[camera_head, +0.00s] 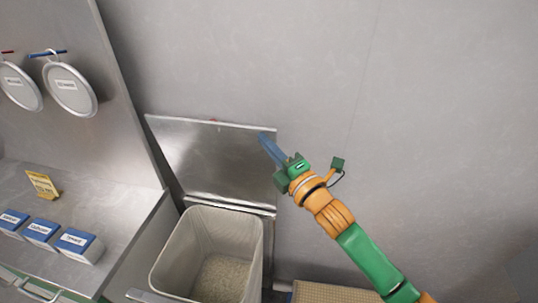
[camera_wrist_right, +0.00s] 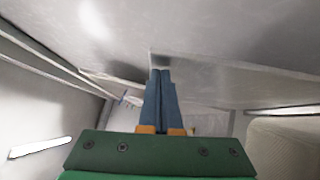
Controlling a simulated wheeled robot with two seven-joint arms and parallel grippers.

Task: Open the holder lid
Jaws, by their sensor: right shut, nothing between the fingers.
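The holder lid (camera_head: 205,160) is a flat metal panel. In the head view it stands raised and tilted back against the wall, behind the open holder. The holder has a pale liner (camera_head: 170,262) and grainy contents (camera_head: 222,278). My right gripper (camera_head: 264,138) is at the lid's upper right corner, its blue fingers shut with nothing between them. The fingers also show together in the right wrist view (camera_wrist_right: 161,75), close to the lid; contact is unclear. My left gripper is not in view.
A metal counter (camera_head: 100,205) at left carries several blue-and-white boxes (camera_head: 78,246) and a yellow sign (camera_head: 42,184). Round lids (camera_head: 70,90) hang above it. A tan perforated surface (camera_head: 330,294) lies right of the holder. The grey wall (camera_head: 420,110) at right is bare.

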